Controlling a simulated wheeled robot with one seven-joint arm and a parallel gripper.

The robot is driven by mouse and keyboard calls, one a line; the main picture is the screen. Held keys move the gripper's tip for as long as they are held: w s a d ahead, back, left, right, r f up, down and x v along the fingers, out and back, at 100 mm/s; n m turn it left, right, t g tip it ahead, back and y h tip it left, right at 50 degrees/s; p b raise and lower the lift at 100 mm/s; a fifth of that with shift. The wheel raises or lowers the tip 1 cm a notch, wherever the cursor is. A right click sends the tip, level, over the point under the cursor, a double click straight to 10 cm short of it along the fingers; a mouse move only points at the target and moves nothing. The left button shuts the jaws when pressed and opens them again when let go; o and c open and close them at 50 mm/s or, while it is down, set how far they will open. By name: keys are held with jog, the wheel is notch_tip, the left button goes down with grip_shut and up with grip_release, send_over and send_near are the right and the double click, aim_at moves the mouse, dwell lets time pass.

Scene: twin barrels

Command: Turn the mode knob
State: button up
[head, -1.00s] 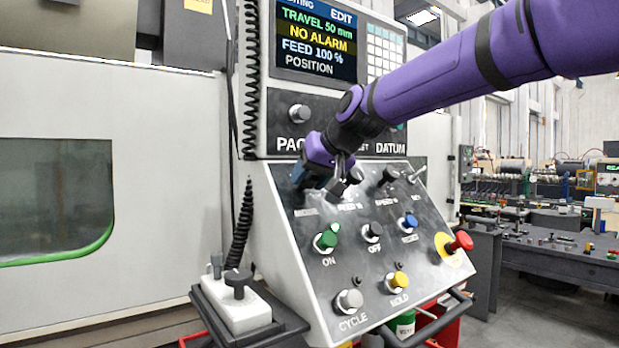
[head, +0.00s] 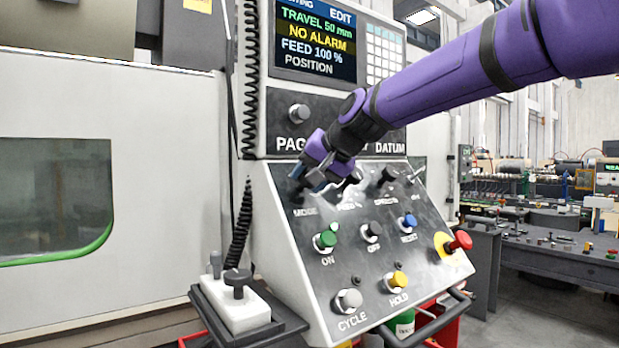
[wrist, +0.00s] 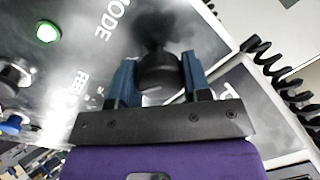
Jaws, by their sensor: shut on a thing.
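The mode knob (wrist: 160,72) is a dark round knob at the upper left of the sloped control panel (head: 335,290). The "MODE" label (wrist: 113,18) shows beside it in the wrist view. My gripper (head: 310,180) is at the knob in the head view and mostly covers it there. In the wrist view my gripper (wrist: 160,78) has its two blue fingers shut on the knob, one on each side. The knob's far face is in shadow, and its pointer mark cannot be made out.
The feed knob (head: 353,178) is close beside my gripper, with the speed knob (head: 386,178) farther right. Below are a green button (head: 327,239), a black one (head: 371,231) and a blue one (head: 408,221). A red emergency button (head: 460,241) sticks out at right.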

jog(key=o, duration=0.9)
jog(key=v, duration=1.1)
jog(key=s+d+f+g+h, duration=0.1)
jog(key=s+d+f+h, duration=0.2)
jog(key=s+d+f, duration=0.8)
jog(key=s+d+f+g+h, duration=0.1)
jog(key=s+d+f+h, duration=0.3)
jog(key=s+d+f, duration=0.8)
jog(key=s, duration=0.4)
jog(key=shift+s+f+n+g, duration=0.3)
jog(key=shift+s, duration=0.1)
